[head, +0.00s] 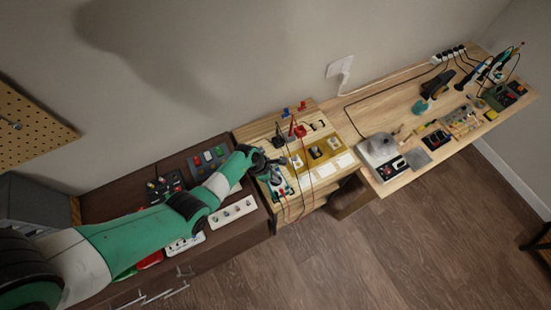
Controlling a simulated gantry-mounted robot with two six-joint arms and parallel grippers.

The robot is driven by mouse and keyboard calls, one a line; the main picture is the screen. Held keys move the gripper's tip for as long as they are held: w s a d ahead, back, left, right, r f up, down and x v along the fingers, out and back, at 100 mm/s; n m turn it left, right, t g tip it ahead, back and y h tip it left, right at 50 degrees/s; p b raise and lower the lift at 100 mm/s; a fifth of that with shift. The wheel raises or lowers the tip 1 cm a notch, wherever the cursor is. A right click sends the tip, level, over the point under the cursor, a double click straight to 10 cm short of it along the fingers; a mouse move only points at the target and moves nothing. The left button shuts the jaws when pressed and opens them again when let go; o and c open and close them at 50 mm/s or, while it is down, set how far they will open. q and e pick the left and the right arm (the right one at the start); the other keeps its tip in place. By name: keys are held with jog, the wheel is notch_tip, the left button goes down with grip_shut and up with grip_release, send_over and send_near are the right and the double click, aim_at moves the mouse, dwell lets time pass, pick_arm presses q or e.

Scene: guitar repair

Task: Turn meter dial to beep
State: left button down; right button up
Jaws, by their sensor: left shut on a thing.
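A small multimeter (281,188), dark with a pale and teal body, lies on the light wooden bench section just below my left gripper. Red and dark leads run from its area. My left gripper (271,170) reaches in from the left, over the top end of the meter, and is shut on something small. The dial is hidden by the gripper, and the picture is too small to show the contact clearly. My right gripper is not in view.
A yellow mat (325,151) with small parts lies right of the meter. Red clips (297,130) stand behind it. A scale (381,157) sits further right. A white strip with knobs (233,211) is below my arm. The bench middle has bare wood.

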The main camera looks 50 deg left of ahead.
pick_arm(q)
jog(key=c, duration=0.9)
grip_release()
jog(key=shift+o, duration=0.2)
jog(key=p+v, duration=0.5)
jog(key=v, duration=0.6)
jog(key=shift+r, duration=0.35)
